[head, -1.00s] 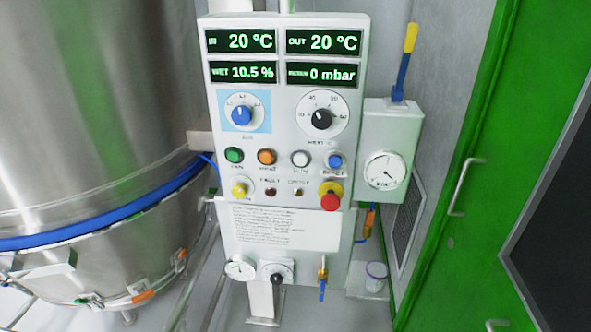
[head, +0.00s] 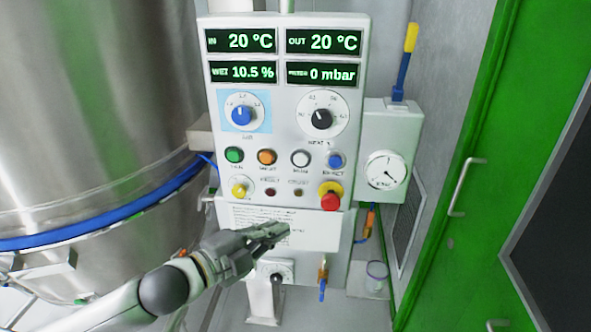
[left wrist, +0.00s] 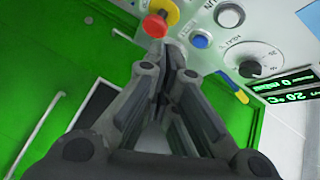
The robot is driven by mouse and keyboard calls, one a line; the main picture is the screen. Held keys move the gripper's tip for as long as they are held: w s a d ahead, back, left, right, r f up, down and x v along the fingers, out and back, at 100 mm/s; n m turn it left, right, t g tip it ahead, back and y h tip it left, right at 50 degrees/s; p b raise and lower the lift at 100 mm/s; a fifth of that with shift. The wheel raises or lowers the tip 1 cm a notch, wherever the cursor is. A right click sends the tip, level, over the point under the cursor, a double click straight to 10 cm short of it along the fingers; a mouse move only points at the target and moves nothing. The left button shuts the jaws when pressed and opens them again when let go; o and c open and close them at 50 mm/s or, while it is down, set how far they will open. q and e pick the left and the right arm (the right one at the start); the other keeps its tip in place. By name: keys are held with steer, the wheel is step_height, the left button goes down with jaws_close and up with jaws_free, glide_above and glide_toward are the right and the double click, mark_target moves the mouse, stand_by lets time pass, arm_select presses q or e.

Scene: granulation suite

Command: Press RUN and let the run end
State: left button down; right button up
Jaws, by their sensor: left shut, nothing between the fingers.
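The control panel (head: 285,130) stands in the middle of the head view. Its green button (head: 234,155), which appears to be labelled RUN, is at the left of a row with an orange (head: 267,157), a white (head: 300,158) and a blue button (head: 335,161). The displays (head: 284,56) read IN 20 °C, OUT 20 °C, 10.5 % and 0 mbar. My left gripper (head: 283,230) is shut and empty, in front of the panel's lower text plate, below the buttons. In the left wrist view its closed fingers (left wrist: 172,50) point near the red knob (left wrist: 155,26). My right gripper is out of view.
A steel vessel (head: 90,110) with a blue band fills the left. A red knob on a yellow collar (head: 330,196) sits at the panel's lower right. A gauge box (head: 388,140) with a yellow-tipped lever (head: 408,50) is beside the panel. A green door (head: 470,150) stands at right.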

mark_target(301, 160)
arm_select(q)
steer(key=w+a+r+m+h, duration=0.1)
steer(key=a+r+m+h, duration=0.1)
steer(key=a+r+m, duration=0.2)
step_height(301, 160, up, 2)
steer(key=shift+w+r+m+g+h, duration=0.2)
steer(key=shift+w+m+g+h, duration=0.15)
steer(key=shift+m, duration=0.25)
steer(key=shift+w, duration=0.1)
steer(key=shift+w+a+p+x, duration=0.35)
steer(key=shift+p+x, duration=0.6)
steer(key=shift+x, duration=1.2)
steer(key=shift+w+a+p+x, duration=0.35)
steer(key=shift+p+x, duration=0.6)
steer(key=shift+x, duration=1.15)
steer(key=shift+w+a+p+x, duration=0.35)
steer(key=shift+p+x, duration=0.6)
steer(key=shift+x, duration=1.2)
steer(key=shift+w, duration=0.1)
